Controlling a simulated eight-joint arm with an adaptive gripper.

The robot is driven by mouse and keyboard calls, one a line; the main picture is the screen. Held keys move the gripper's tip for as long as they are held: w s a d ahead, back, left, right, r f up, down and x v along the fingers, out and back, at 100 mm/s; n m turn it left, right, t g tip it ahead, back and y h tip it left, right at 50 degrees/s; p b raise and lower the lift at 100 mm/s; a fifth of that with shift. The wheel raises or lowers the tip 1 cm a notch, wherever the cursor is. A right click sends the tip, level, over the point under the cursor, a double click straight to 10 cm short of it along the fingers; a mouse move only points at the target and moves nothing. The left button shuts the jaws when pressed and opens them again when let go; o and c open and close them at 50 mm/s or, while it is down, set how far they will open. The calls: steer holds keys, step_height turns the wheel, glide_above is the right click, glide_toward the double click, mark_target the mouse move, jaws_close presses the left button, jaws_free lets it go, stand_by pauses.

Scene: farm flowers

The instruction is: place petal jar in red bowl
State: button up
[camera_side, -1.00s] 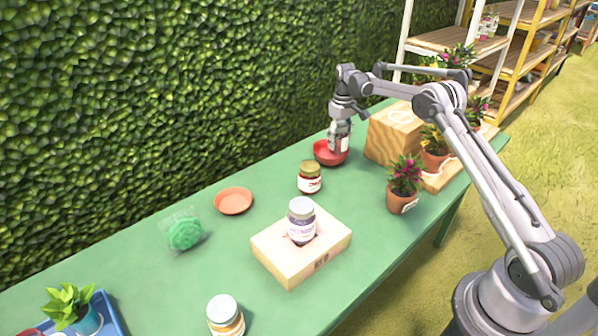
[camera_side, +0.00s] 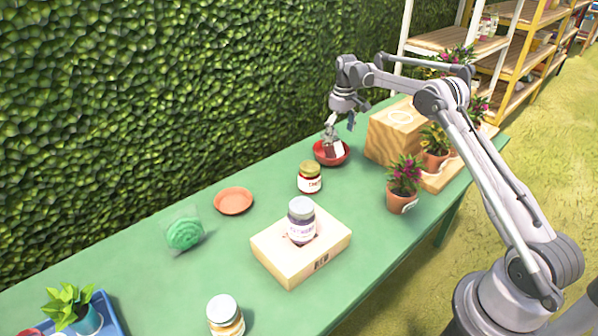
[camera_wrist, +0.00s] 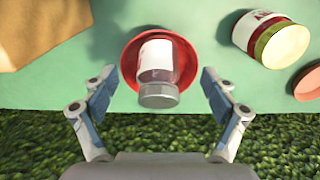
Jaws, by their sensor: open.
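The petal jar (camera_side: 336,149), with clear glass, a white label and a grey lid, is in the red bowl (camera_side: 344,158) at the back of the table. In the wrist view the jar (camera_wrist: 157,72) lies tilted in the bowl (camera_wrist: 187,65), its lid toward my gripper and reaching the rim. My gripper (camera_side: 341,124) is just above the bowl in the side view. In the wrist view its fingers (camera_wrist: 158,86) are spread wide on either side of the jar, with clear gaps to it. The jar's underside is hidden.
A red jar with a gold lid (camera_side: 310,178) stands near the bowl. A wooden block (camera_side: 393,135) and potted flowers (camera_side: 404,182) are to the right. A terracotta saucer (camera_side: 234,201) lies left; the hedge runs behind.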

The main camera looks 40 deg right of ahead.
mark_target(339, 147)
steer(key=s+a+r+t, duration=0.1)
steer(key=a+r, duration=0.3)
steer(key=r, duration=0.5)
steer(key=s+a+r+t, duration=0.15)
steer(key=a+r, duration=0.25)
steer(key=r, duration=0.5)
steer(key=s+a+r+t, duration=0.1)
steer(key=s+a+r, duration=0.4)
steer(key=s+a, duration=0.35)
steer(key=s+a+f+t, duration=0.2)
steer(key=s+a+f, duration=0.2)
steer(key=s, duration=0.6)
steer(key=s+a+f+t, duration=0.1)
steer(key=s+a+f, duration=0.4)
steer(key=s, duration=0.5)
steer(key=shift+s+f+t, duration=0.15)
steer(key=shift+f+t, duration=0.2)
steer(key=shift+f, duration=0.15)
